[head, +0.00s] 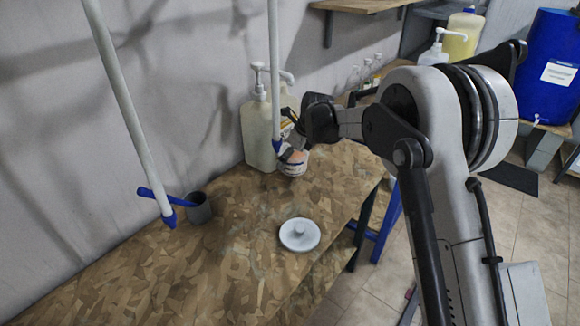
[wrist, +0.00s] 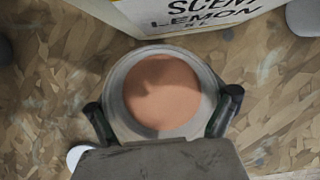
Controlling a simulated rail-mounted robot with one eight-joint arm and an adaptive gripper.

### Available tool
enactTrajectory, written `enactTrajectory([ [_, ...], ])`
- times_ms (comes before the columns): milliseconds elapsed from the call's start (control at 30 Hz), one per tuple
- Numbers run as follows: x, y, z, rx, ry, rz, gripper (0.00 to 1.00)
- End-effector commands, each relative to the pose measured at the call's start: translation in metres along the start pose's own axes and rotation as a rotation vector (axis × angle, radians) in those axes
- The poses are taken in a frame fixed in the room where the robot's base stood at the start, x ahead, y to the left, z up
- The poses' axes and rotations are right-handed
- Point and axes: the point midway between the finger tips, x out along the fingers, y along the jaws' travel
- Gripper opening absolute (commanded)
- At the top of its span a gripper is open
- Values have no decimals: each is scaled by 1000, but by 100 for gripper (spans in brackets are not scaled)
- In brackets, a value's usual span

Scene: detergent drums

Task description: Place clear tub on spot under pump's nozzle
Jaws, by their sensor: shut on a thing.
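The clear tub (head: 292,166) has peach-coloured contents and is on or just above the table, right beside the pump container; I cannot tell if its base touches. My gripper (head: 291,150) is shut on it. In the wrist view, my gripper (wrist: 163,116) has a finger on each side of the round tub (wrist: 163,95), seen from above. The pale pump container (head: 257,135) stands against the wall, its white nozzle (head: 287,77) pointing right, above the tub in the picture. Its label, reading "SCENT LEMON", shows in the wrist view (wrist: 190,15). No marked spot is visible.
A white knobbed lid (head: 299,235) lies near the table's front edge. A dark grey cup (head: 198,209) with a blue-handled item stands at left. Bottles (head: 366,72) stand behind my arm. The table's left front is clear.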

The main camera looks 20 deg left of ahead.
Motion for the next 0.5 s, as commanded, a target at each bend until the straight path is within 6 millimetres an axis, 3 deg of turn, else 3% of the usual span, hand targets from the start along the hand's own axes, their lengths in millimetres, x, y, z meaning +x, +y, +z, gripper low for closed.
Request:
enactTrajectory([
  [300,33,0,-10,0,0,0,46],
  [500,34,0,-10,0,0,0,46],
])
